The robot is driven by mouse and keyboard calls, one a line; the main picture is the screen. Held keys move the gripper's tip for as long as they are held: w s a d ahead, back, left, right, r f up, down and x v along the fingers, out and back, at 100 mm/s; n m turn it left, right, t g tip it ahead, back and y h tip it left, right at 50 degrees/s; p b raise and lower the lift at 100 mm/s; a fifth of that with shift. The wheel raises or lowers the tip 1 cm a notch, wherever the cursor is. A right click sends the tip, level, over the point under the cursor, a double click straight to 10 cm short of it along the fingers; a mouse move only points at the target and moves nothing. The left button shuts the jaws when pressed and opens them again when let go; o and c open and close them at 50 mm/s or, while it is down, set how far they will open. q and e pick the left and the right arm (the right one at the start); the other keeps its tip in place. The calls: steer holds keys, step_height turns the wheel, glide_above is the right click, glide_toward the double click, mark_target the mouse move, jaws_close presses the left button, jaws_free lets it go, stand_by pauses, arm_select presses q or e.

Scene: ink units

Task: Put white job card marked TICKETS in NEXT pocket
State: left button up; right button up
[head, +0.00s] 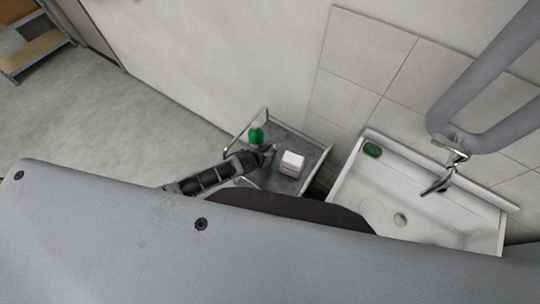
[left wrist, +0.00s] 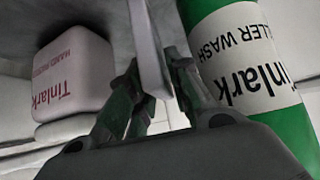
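My left gripper (head: 268,149) is over the grey trolley (head: 286,185), between a green bottle and a white box. In the left wrist view its dark green fingers (left wrist: 156,85) close on both sides of a thin pale card-like piece (left wrist: 150,45), seen nearly edge-on. No lettering shows on this piece, so I cannot tell whether it is the TICKETS card. No pocket marked NEXT shows. My right gripper is not in view.
The green bottle (head: 256,134) and white box (head: 292,163) stand close by; both read Tinlark in the left wrist view (left wrist: 250,75) (left wrist: 75,75). A white sink (head: 430,228) with a tap (head: 442,182) and green soap (head: 373,149) is to the right. Open floor (head: 130,125) lies left.

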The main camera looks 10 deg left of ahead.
arm_select(q)
jaws_close()
steer(key=shift+r, duration=0.15)
step_height(320, 180, up, 18)
stand_by(0.8)
steer(key=shift+f, duration=0.2)
stand_by(0.5)
